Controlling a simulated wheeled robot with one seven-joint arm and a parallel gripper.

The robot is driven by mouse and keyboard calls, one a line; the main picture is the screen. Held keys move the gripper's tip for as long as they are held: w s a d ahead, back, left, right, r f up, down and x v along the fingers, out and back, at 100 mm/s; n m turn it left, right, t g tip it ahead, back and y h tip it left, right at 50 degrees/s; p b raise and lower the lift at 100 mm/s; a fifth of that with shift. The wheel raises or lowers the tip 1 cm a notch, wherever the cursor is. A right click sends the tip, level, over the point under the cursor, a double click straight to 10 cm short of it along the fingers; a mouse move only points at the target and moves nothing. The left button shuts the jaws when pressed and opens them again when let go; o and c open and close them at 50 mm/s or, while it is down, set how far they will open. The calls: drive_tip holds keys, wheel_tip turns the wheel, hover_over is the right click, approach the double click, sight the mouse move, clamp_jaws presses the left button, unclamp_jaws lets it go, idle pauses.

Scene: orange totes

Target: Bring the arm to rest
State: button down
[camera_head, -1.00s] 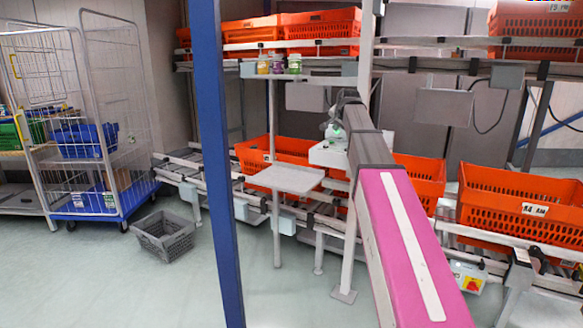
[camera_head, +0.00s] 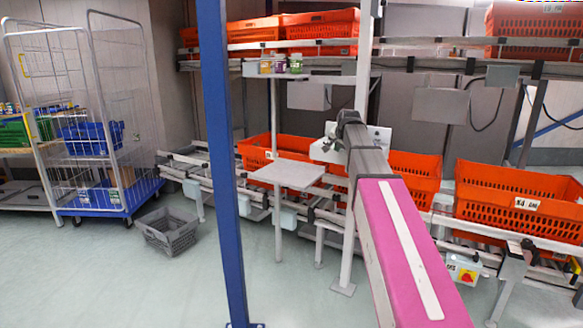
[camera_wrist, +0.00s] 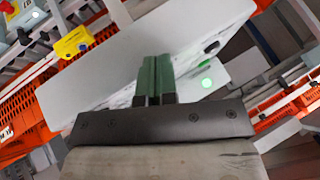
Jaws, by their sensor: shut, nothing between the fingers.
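My arm reaches out from the lower right of the head view toward the shelving, with its far end in front of a white box (camera_head: 378,138). My gripper (camera_wrist: 156,62) shows in the wrist view as two green fingers pressed together, with nothing between them. The gripper's fingers are too small and partly covered to make out in the head view. Behind the fingers, a pale panel (camera_wrist: 100,65) fills much of the wrist view.
A blue post (camera_head: 217,160) stands left of my arm. A small grey table (camera_head: 287,174) stands beyond it. Orange totes (camera_head: 520,200) line the conveyor, with more on the upper shelf. Jars (camera_head: 280,63) stand on a raised ledge. A grey crate (camera_head: 168,232) and wire cart (camera_head: 105,110) are at left.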

drive_tip(key=s+f+n+g, duration=0.2)
drive_tip(key=s+f, duration=0.5)
drive_tip(key=f, duration=0.4)
drive_tip(key=s+f+n+g, duration=0.15)
drive_tip(key=s+f, duration=0.45)
drive_tip(key=f, duration=0.6)
drive_tip(key=s+f+n+g, duration=0.3)
drive_tip(key=s+f+g, duration=0.1)
drive_tip(key=s+f, duration=1.4)
drive_tip(key=s, duration=0.3)
drive_tip(key=shift+s+a+h, duration=0.2)
drive_tip(key=shift+s+h, duration=0.05)
drive_tip(key=shift+h, duration=0.15)
drive_tip(key=shift+n+g, duration=0.25)
